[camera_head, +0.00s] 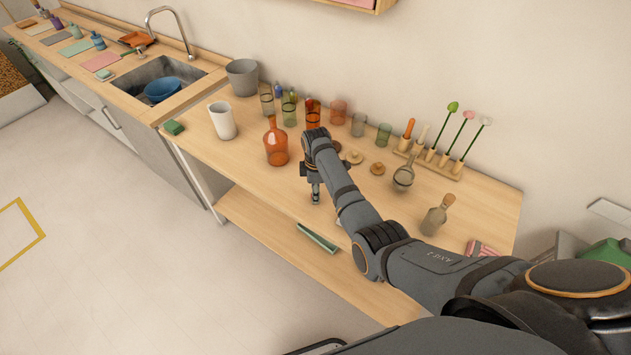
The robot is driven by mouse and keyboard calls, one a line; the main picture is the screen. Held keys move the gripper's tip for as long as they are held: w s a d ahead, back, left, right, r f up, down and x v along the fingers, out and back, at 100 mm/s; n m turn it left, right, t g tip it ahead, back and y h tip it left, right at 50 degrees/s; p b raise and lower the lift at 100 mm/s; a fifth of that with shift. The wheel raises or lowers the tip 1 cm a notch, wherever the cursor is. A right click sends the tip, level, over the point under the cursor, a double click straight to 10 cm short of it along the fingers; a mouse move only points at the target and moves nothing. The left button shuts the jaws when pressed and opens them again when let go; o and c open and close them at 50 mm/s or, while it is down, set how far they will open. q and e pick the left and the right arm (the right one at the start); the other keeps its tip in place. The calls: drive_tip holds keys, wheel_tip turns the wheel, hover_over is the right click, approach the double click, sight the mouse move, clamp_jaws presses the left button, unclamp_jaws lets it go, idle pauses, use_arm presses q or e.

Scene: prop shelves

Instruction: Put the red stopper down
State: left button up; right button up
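My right gripper (316,196) points down over the front part of the wooden table (240,160), to the right of an orange-red glass bottle (276,146). Its fingers look close together, but they are too small to show whether they are shut or hold anything. I cannot make out a red stopper; it may be hidden by the gripper or arm. The orange bottle stands upright, apart from the gripper, and no separate stopper is clear on its neck. My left gripper is not in view.
Coloured glasses (338,112) stand along the back, with round wooden lids (377,168) in front. A rack (440,170) holds upright sticks. The table front near the gripper looks clear.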

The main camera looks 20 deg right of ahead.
wheel_tip(320, 180, up, 11)
drive_tip(key=b, duration=0.1)
idle(0.5)
